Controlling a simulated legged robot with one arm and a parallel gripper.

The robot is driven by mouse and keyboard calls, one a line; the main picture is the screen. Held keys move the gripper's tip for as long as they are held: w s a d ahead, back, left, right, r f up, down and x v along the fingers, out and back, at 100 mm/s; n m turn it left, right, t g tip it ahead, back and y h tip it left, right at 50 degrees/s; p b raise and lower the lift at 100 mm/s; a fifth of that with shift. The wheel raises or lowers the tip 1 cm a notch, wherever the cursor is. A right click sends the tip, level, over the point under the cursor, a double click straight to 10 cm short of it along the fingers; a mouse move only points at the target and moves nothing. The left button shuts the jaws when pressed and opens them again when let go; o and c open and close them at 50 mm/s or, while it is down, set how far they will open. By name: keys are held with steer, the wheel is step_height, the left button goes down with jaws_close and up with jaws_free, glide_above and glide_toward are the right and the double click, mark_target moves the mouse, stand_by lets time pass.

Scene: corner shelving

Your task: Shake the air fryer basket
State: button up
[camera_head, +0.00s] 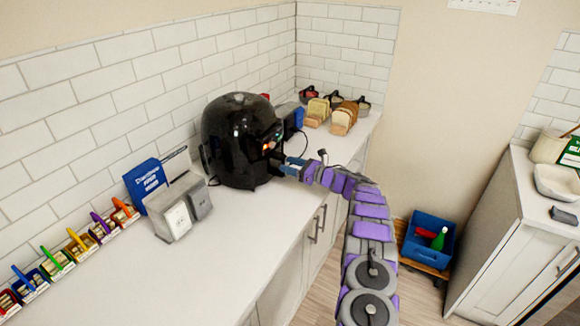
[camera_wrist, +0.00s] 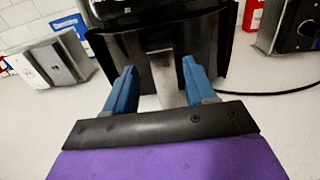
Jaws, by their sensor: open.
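The black, rounded air fryer (camera_head: 235,140) stands on the white counter near the wall corner. Its basket front (camera_wrist: 160,45) fills the top of the wrist view, and a grey handle (camera_wrist: 165,88) sticks out from it toward me. My gripper (camera_wrist: 160,90) has blue fingers, one on each side of the handle, with gaps between them and it. The gripper is open and holds nothing. In the head view my gripper (camera_head: 290,166) is at the right front of the fryer. The basket appears to be in the fryer; its inside is hidden.
A metal napkin dispenser (camera_head: 178,210) and a blue box (camera_head: 147,183) stand left of the fryer. Bread loaves (camera_head: 342,118) and a toaster (camera_head: 290,117) stand to the right. Caddies (camera_head: 80,245) line the left wall. The front counter is clear.

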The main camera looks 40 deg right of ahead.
steer(key=shift+s+d, duration=0.2)
steer(key=shift+d, duration=0.05)
steer(key=p+v, duration=0.2)
steer(key=v, duration=1.4)
steer(key=shift+s, duration=0.4)
